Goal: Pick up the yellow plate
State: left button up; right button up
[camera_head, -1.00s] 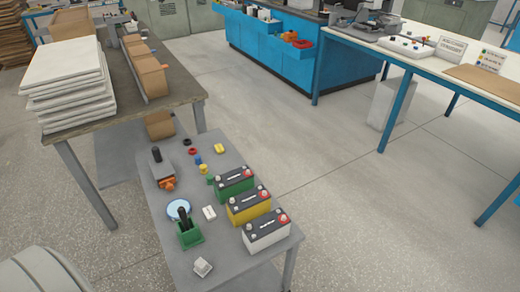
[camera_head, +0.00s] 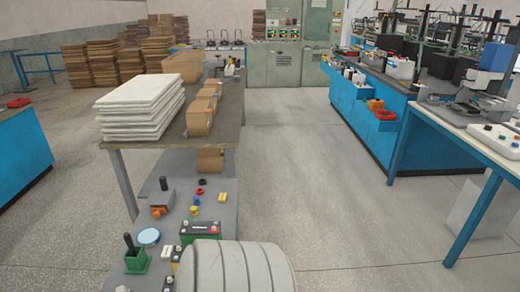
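A small flat yellow piece (camera_head: 222,197), the likely yellow plate, lies near the right edge of the low grey table (camera_head: 175,222). A smaller yellow piece (camera_head: 195,209) stands closer to the camera, near a blue piece (camera_head: 195,200). Neither of my grippers shows in the head view. A pale ribbed body, probably part of my arm, fills the bottom middle and hides the near end of the table.
Batteries, the green one (camera_head: 201,230) foremost in view, stand on the near right part of the table. A green holder (camera_head: 137,262) and a round blue-white dish (camera_head: 148,237) are at left. A taller table with white stacked sheets (camera_head: 140,108) stands behind. Open floor lies right.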

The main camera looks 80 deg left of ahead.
aim_at(223, 197)
jog(key=i+j+u, duration=0.1)
jog(key=i+u, duration=1.05)
jog(key=i+l+u, duration=0.2)
jog(key=u, duration=0.15)
jog(key=i+j+u, duration=0.2)
jog(key=i+u, duration=0.15)
jog(key=u, duration=0.15)
jog(key=i+u, duration=0.35)
jog(key=u, duration=0.15)
jog(key=i+u, duration=0.45)
jog(key=i+l+u, duration=0.2)
jog(key=u, duration=0.3)
jog(key=i+l, duration=0.05)
jog(key=i, duration=0.05)
